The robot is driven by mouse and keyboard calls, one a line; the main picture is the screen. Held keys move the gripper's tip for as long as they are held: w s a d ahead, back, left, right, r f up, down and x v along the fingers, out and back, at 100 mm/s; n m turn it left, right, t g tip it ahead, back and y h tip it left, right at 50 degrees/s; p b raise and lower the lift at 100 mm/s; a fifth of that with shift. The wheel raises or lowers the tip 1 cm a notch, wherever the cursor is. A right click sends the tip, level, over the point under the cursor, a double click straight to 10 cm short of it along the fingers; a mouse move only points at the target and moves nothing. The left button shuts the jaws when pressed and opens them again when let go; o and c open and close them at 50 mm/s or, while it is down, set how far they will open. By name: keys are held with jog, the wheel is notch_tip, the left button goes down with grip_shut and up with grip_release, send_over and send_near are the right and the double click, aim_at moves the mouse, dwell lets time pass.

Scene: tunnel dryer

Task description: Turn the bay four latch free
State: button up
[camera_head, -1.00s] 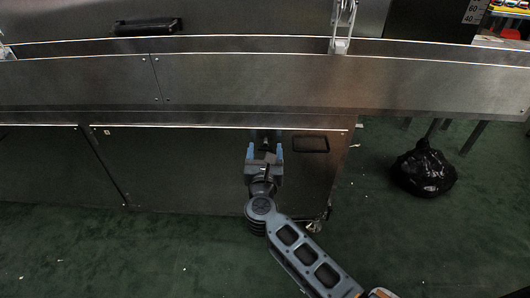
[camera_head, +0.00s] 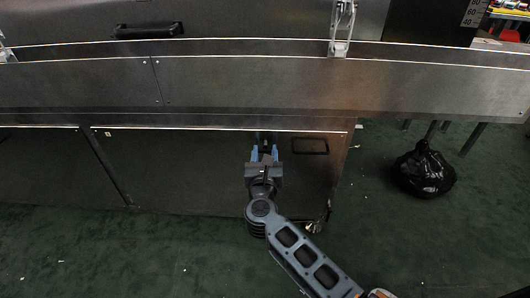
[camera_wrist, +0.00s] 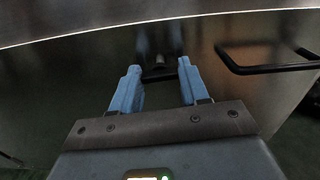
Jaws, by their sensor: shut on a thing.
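The latch (camera_wrist: 159,73) is a small dark piece on the front of the lower metal panel (camera_head: 180,165). In the wrist view it shows between my fingertips, dark against the panel's reflections. In the head view it is a small dark shape (camera_head: 265,146) just beyond the fingers. My gripper (camera_head: 265,154) has two blue fingers and faces the panel; it also shows in the wrist view (camera_wrist: 158,80). It is shut on the latch, one finger on each side. The latch's exact angle is hard to make out.
A black loop handle (camera_head: 311,145) stands out from the panel right of my gripper. A long metal ledge (camera_head: 240,80) runs above the panel. A black bag (camera_head: 423,170) lies on the green floor at right. The floor in front is mostly clear.

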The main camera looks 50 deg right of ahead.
jog(key=n+p, duration=0.1)
jog(key=n, duration=0.1)
jog(key=n+p, duration=0.1)
jog(key=p, duration=0.1)
jog(key=shift+r+n, duration=0.2)
jog(key=shift+n, duration=0.2)
jog(key=n+p, duration=0.3)
jog(key=n, duration=0.1)
jog(key=shift+n+p, duration=0.3)
jog(key=shift+p, duration=0.1)
jog(key=n+p, duration=0.3)
jog(key=n, duration=0.1)
jog(key=shift+f+n, duration=0.1)
jog(key=shift+n, duration=0.2)
jog(key=shift+f+n+p, duration=0.15)
jog(key=shift+n+p, duration=0.85)
jog(key=shift+n, duration=1.1)
jog(key=o, duration=1.1)
jog(key=shift+c, duration=0.2)
jog(key=p+v, duration=0.1)
jog(key=v, duration=0.6)
jog(key=shift+s+a+p, duration=0.25)
jog(key=shift+a+p, duration=0.05)
jog(key=shift+a, duration=0.05)
